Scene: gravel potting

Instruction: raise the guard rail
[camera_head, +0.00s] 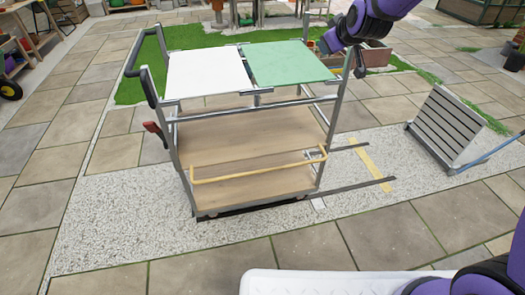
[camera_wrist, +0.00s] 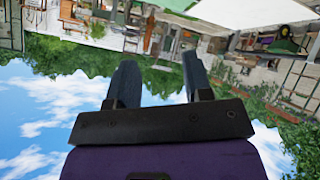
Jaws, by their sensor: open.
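The guard rail is most likely the yellow bar (camera_head: 258,173) along the near side of the cart, low in front of the wooden decks. Its short ends bend back at both sides, and the right end meets a small metal bracket (camera_head: 314,155) by the cart's right post. My gripper (camera_wrist: 157,78) is open and empty in the wrist view, with its two dark fingers apart. In the head view my purple arm is at the top right, above and behind the cart's right end, well away from the yellow bar.
The cart (camera_head: 333,118) carries a white panel (camera_head: 207,71) and a green panel (camera_head: 287,63) on top. A red lever (camera_head: 155,132) sticks out at its left. A slatted grey panel (camera_head: 446,127) stands at the right.

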